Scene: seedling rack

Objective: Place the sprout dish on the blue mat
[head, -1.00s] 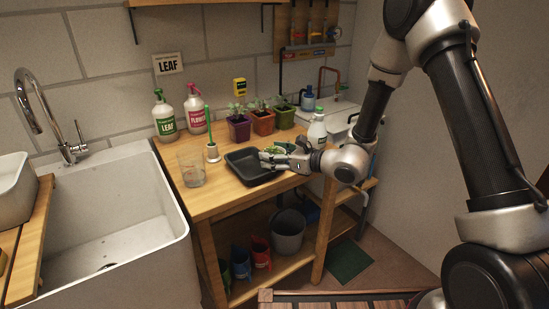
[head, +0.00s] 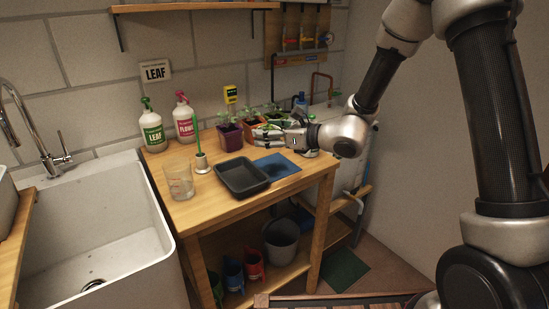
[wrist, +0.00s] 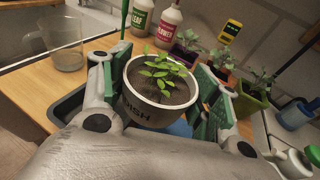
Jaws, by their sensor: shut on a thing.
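The sprout dish (wrist: 160,105) is a white round pot with dark soil and green sprouts, marked "DISH", in the wrist view. My gripper (wrist: 172,85) is shut on it, with green-padded fingers on both sides; the dish looks upright. In the head view my gripper (head: 262,136) is above the back of the table, and the dish is hard to make out among the fingers. The blue mat (head: 278,167) lies on the table below and in front of my gripper, bare where it shows. In the wrist view a bit of blue (wrist: 180,128) shows beneath the dish.
A black tray (head: 243,190) sits left of the mat. A glass (head: 179,183), a green brush (head: 200,160) and two spray bottles (head: 152,130) stand further left. Potted seedlings (head: 230,136) stand along the back, close to my gripper.

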